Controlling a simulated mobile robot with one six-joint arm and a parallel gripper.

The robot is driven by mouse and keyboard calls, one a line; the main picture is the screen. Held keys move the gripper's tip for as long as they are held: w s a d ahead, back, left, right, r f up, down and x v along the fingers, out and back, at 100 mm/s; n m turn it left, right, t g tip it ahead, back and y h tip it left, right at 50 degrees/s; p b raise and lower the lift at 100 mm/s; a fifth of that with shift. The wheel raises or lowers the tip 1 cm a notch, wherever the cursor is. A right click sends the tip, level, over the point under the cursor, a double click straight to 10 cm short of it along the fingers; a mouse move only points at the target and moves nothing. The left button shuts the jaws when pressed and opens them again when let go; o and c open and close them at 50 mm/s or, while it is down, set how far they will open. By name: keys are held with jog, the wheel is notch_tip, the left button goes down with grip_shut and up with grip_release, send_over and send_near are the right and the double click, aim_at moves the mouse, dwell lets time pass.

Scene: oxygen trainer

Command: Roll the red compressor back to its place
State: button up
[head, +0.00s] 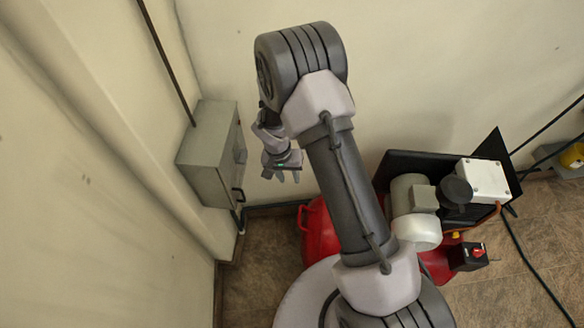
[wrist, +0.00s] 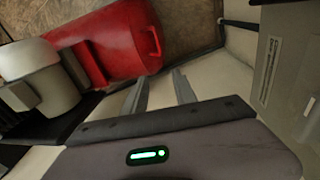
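The red compressor (head: 318,232) stands on the floor near the wall corner, partly hidden behind my arm in the head view. Its grey motor, white cylinder and white box show to the right of the arm. In the wrist view its red tank (wrist: 118,45) lies at the upper left, with a red handle at the tank's end. My gripper (head: 281,177) hangs in the air near the grey wall box, apart from the compressor. In the wrist view its two fingers (wrist: 160,88) are spread with a gap and nothing between them.
A grey wall box (head: 212,160) with a conduit above it is mounted on the left wall, close to my gripper. Black cables (head: 530,265) run over the brown floor at the right. A grey box with a yellow part (head: 572,157) sits by the wall at far right.

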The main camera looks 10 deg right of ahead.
send_near(299, 216)
jog(key=shift+g, duration=0.3)
jog(key=f+b, duration=0.1)
jog(key=f, duration=0.1)
jog(key=f+b, duration=0.2)
jog(key=f, duration=0.1)
jog(key=d+f+b, duration=0.1)
jog(key=f+b, duration=0.1)
jog(key=f, duration=0.1)
jog(key=shift+d, duration=0.15)
jog(key=shift+r, duration=0.1)
grip_shut()
dwell(0.5)
